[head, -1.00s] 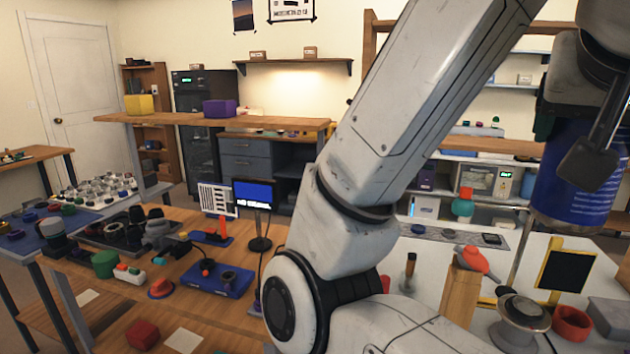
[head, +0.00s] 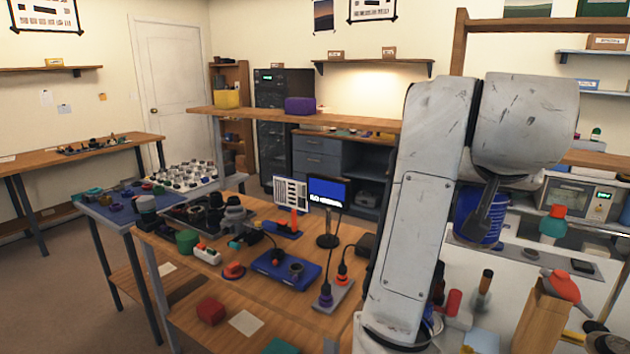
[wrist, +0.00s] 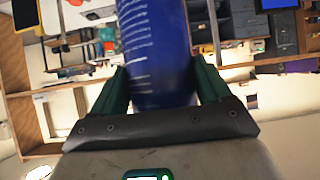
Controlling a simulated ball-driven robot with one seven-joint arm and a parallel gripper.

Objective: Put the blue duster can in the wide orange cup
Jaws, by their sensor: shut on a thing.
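The blue duster can (head: 466,209) is held in my gripper (head: 487,215), right of centre in the head view, partly hidden by my arm and a dark finger. In the wrist view the can (wrist: 153,40) fills the space between the two green fingers of my gripper (wrist: 160,72), which are shut on its sides. White print shows on it. It is in the air, clear of the surfaces in view. I cannot make out the wide orange cup in the current head view. A small orange-red patch at the top left of the wrist view is too unclear to name.
A wooden block (head: 541,318), an orange-red piece (head: 562,285) and a teal bottle with a red cap (head: 553,222) stand at the right. Floor is free at the left.

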